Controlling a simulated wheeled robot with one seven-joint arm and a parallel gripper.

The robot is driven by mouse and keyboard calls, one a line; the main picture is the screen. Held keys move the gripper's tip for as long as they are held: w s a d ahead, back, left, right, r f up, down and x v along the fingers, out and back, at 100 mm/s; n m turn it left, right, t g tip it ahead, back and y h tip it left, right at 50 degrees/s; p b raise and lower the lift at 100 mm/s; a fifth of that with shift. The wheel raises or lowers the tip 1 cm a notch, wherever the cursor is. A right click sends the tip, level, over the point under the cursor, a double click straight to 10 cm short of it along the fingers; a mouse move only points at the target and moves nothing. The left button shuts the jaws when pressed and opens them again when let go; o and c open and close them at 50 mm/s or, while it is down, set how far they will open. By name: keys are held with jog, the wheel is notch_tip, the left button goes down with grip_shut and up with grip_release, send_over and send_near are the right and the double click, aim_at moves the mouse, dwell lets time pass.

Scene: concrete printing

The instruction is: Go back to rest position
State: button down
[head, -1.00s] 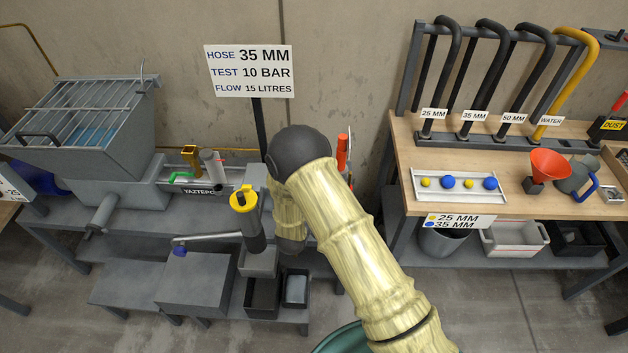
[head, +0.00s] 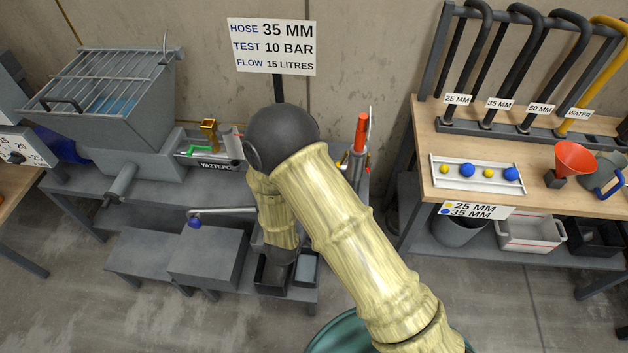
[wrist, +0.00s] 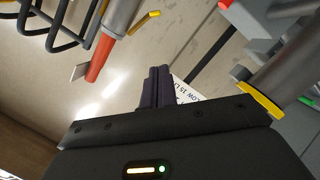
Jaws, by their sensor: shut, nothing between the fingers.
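My gripper (wrist: 155,88) shows in the wrist view with its dark fingers together and nothing between them. It points toward the wall, with the edge of the white sign (wrist: 187,92) just beyond the fingertips. In the head view my bent arm hides the gripper. The arm stands in front of the grey pump bench, below the white sign (head: 272,46) reading hose 35 mm, test 10 bar, flow 15 litres.
The hopper (head: 100,90) stands at left. A red-topped cylinder (head: 361,132) is close to the right of my arm; its red part (wrist: 100,57) shows in the wrist view. The wooden table (head: 440,130) at right carries balls in a tray and a red funnel (head: 575,157). Floor between is open.

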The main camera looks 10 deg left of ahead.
jog(key=shift+w, duration=0.1)
jog(key=w+d+r+m+g+y+p, duration=0.25)
jog(key=d+r+m+g, duration=0.3)
jog(key=d+r, duration=0.35)
jog(key=s+d+r+m+g, duration=0.1)
jog(key=s+d+r+g, duration=0.1)
jog(key=s+d, duration=0.3)
jog(key=s+d+r+m+g, duration=0.1)
jog(key=s+d+r+g, duration=0.1)
jog(key=s+d, duration=0.3)
jog(key=s+d+r+m+g+p, duration=0.1)
jog(key=s+d+r+g, duration=0.1)
jog(key=s+d+g, duration=0.2)
jog(key=s+d, duration=0.2)
jog(key=d, duration=0.1)
jog(key=shift+d+r, duration=0.15)
jog(key=shift+r, duration=0.1)
jog(key=c, duration=1.3)
grip_release()
jog(key=shift+s+h, duration=0.1)
jog(key=shift+h, duration=0.15)
